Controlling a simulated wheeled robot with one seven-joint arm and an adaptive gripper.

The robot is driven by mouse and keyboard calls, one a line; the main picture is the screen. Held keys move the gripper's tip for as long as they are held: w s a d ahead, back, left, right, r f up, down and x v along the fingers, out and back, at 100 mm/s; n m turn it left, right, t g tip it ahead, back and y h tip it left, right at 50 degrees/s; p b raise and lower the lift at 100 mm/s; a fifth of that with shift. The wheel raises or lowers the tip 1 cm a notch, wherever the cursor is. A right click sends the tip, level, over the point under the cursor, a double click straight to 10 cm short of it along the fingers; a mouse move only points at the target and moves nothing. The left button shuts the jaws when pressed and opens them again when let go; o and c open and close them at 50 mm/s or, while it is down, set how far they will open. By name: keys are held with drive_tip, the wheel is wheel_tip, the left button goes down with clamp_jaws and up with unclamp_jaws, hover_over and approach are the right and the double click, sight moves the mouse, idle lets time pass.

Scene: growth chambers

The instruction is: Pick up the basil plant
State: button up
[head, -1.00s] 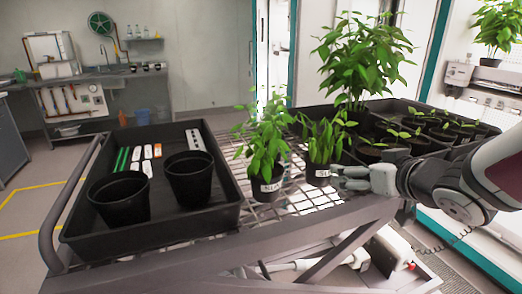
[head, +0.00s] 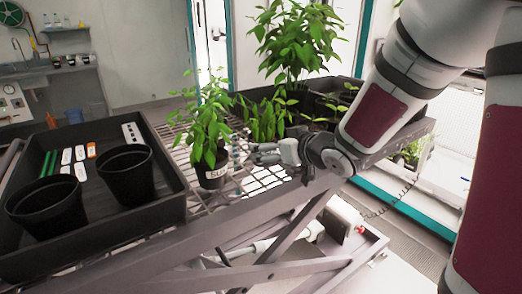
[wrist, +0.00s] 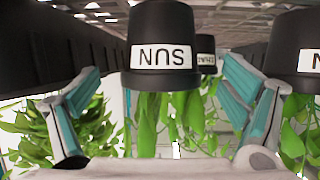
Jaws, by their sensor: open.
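Two potted plants stand side by side on the wire cart. The left one (head: 206,128) has broad leaves and a black pot labelled SUN. The other (head: 264,119) has shorter, upright leaves; its pot is mostly hidden behind my gripper. I cannot tell for sure from looks which is the basil. My gripper (head: 246,152) is low in front of the upright-leaved plant, right of the first pot. The wrist view is upside down: a SUN pot (wrist: 165,52) with long leaves shows ahead between the open fingers, apart from them. Another labelled pot (wrist: 296,55) is close at right.
A black tray (head: 165,190) with two empty pots and coloured tags is at left. A tall bushy plant (head: 300,38) and a dark seedling tray (head: 330,88) stand behind. A smaller labelled pot (wrist: 206,45) is behind the central one.

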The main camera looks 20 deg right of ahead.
sight(264, 141)
drive_tip(key=x, duration=0.3)
drive_tip(key=b+x, duration=0.1)
drive_tip(key=x, duration=0.1)
drive_tip(key=shift+w+a+r, duration=0.1)
drive_tip(key=shift+r, duration=0.25)
drive_tip(key=shift+c, duration=0.6)
drive_tip(key=c, duration=1.2)
